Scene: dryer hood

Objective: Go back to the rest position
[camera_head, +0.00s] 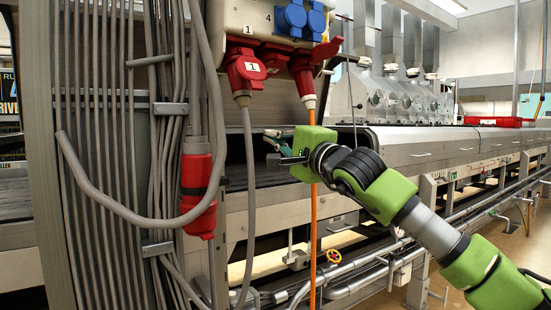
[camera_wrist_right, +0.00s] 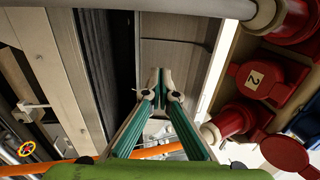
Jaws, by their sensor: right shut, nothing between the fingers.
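My right gripper (camera_head: 270,144) is at the end of the green arm coming in from the right. It is in front of the long machine, just below the socket box (camera_head: 262,18). In the right wrist view its two teal fingers (camera_wrist_right: 160,88) meet at the tips, with nothing between them. The orange cable (camera_head: 312,205) hangs down past the right wrist in the head view. In the right wrist view the orange cable (camera_wrist_right: 62,165) runs across the bottom, by the base of the fingers. I cannot tell whether it touches my arm. My left gripper is not in view.
A grey column with several cables (camera_head: 120,150) stands at the left. A red plug (camera_head: 197,190) hangs there. Red sockets (camera_head: 246,70) hold plugs; a red socket (camera_wrist_right: 268,78) is close to the right in the wrist view. Pipes (camera_head: 350,285) run along the machine's lower side.

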